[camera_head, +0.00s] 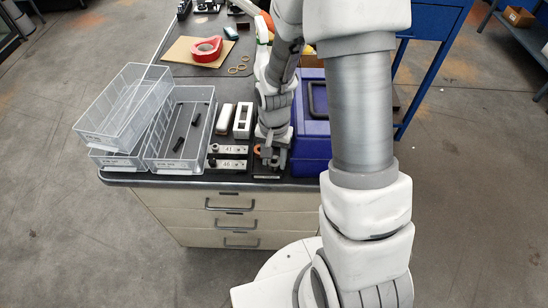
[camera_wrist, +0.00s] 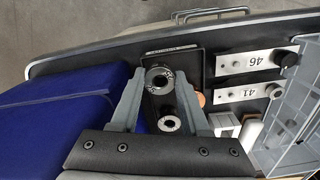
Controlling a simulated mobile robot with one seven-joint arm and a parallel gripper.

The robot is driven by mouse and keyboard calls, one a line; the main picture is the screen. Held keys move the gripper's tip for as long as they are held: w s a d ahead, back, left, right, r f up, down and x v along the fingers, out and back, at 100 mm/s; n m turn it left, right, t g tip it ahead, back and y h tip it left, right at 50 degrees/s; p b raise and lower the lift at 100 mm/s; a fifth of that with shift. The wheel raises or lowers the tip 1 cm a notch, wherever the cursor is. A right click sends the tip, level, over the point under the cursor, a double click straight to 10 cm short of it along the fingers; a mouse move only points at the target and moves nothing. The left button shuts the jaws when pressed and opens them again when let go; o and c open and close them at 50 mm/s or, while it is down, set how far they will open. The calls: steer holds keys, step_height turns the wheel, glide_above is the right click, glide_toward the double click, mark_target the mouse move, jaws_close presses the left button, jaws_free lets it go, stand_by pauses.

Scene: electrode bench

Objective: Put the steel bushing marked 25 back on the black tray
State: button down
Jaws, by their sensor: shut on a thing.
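My gripper (camera_wrist: 160,78) is shut on a steel bushing (camera_wrist: 159,84), a dark-bored ring with small marks on its face that I cannot read. It is over the black tray (camera_wrist: 190,52) in the wrist view; whether the bushing touches the tray I cannot tell. A second bushing-like ring (camera_wrist: 168,124) shows below it, between the fingers. In the head view my gripper (camera_head: 272,160) points down over the tray at the bench's front edge, and the held bushing is mostly hidden there.
Two pale plates marked 46 (camera_wrist: 252,61) and 41 (camera_wrist: 245,92) lie beside the tray. A copper-coloured ring (camera_wrist: 201,98) is close to the right finger. A blue box (camera_head: 312,135) stands close on the other side. Clear bins (camera_head: 180,165) stand at the left of the bench.

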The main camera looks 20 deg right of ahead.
steer(key=shift+f, duration=0.1)
steer(key=shift+c, duration=1.6)
jaws_free()
step_height(320, 180, up, 18)
steer(key=p, duration=0.3)
steer(key=shift+f, duration=0.25)
steer(key=shift+a, duration=0.1)
step_height(320, 180, up, 5)
steer(key=p, duration=0.4)
